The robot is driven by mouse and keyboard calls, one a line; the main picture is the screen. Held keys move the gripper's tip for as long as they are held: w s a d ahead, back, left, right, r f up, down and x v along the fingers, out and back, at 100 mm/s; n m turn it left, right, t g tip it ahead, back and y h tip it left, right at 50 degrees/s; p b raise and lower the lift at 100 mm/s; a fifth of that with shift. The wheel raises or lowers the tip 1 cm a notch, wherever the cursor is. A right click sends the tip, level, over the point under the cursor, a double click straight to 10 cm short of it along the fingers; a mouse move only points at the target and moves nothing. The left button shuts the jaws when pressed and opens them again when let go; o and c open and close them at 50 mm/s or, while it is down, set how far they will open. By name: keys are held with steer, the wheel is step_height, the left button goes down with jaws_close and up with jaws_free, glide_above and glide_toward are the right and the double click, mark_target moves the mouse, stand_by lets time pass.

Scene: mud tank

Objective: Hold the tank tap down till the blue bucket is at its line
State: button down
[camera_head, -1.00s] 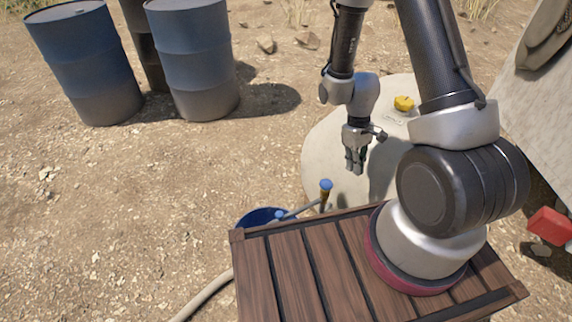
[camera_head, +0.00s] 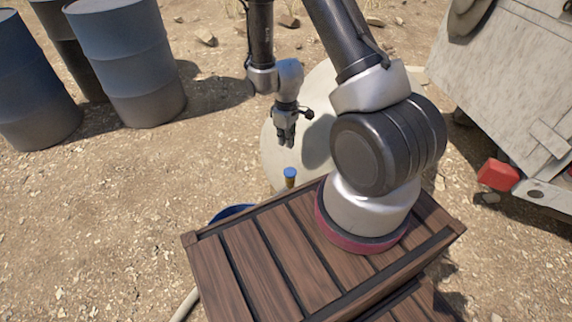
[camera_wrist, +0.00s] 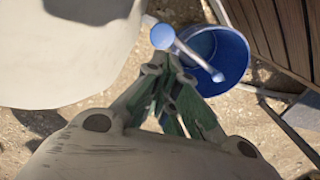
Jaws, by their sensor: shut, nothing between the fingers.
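The pale tank (camera_head: 272,155) stands behind the wooden deck that bears my arm, and its side also shows in the wrist view (camera_wrist: 60,55). The tap has a round blue knob (camera_head: 290,173), near the middle of the wrist view's top (camera_wrist: 162,36). Its pale spout reaches over the blue bucket (camera_wrist: 236,85). In the head view only part of the bucket (camera_head: 230,212) shows beyond the deck. I cannot make out the bucket's line or its level. My gripper (camera_head: 286,140) is shut and empty, above the knob in the head view. Its fingertips (camera_wrist: 169,65) appear close to the knob, apparently without touching.
Blue drums (camera_head: 125,60) stand at the upper left. A pale vehicle body (camera_head: 510,90) with a red light (camera_head: 497,175) is at the right. A hose (camera_head: 184,306) lies on the ground left of the deck. The gravel at the left is open.

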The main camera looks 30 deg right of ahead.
mark_target(287, 170)
step_height(287, 170, down, 12)
steer(key=shift+f, duration=0.1)
stand_by(0.5)
steer(key=shift+f, duration=0.9)
steer(key=shift+s, duration=0.15)
stand_by(5.8)
